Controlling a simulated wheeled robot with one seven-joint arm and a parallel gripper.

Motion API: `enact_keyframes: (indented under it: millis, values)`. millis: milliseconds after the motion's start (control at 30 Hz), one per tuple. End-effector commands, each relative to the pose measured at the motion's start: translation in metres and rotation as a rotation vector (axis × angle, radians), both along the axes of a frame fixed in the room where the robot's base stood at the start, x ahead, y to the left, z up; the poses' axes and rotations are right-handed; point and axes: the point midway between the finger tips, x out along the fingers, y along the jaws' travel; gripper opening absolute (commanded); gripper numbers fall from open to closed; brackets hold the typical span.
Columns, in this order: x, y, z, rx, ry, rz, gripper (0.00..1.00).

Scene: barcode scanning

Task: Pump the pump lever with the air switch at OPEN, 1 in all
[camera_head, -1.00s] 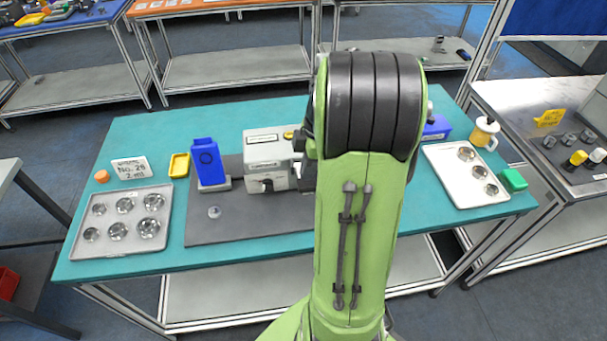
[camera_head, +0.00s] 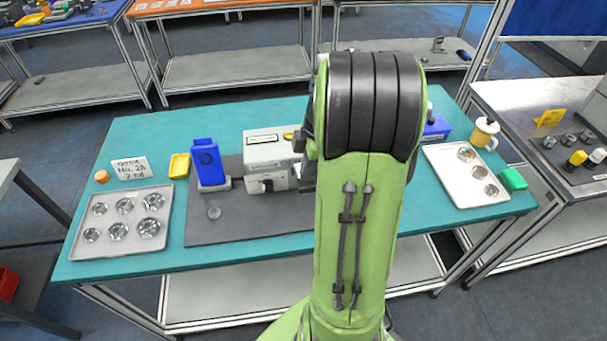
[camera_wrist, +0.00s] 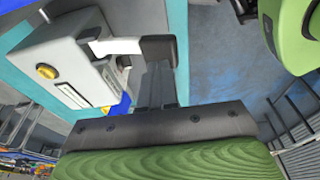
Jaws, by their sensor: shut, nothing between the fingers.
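A light grey machine (camera_head: 262,152) stands on the dark mat, left of my arm; its side fills the upper left of the wrist view (camera_wrist: 75,60). A yellow knob (camera_wrist: 46,71) is on it and also shows in the head view (camera_head: 289,135). I cannot tell whether it is the air switch, and no OPEN mark is readable. A white arm with a dark end (camera_wrist: 115,46), likely the pump lever, sticks out from the machine. My gripper (camera_wrist: 158,72) is shut and empty, its fingertips close to this dark end. Contact is unclear. My arm hides this area in the head view.
On the teal table (camera_head: 135,262) are a blue upright device (camera_head: 207,163), a tray with several metal parts (camera_head: 122,247) at left and a white tray (camera_head: 455,190) at right. The mat's front left is mostly clear.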

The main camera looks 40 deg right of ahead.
Motion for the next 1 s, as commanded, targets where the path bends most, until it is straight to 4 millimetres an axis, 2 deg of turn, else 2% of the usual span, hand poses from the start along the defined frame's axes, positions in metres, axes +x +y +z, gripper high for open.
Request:
enact_keyframes:
  millis: [400, 1000]
  values:
    - [0.000, 0.000, -0.002, 0.000, 0.000, 0.000, 0.00]
    - [0.000, 0.000, -0.052, -0.001, -0.002, 0.000, 0.00]
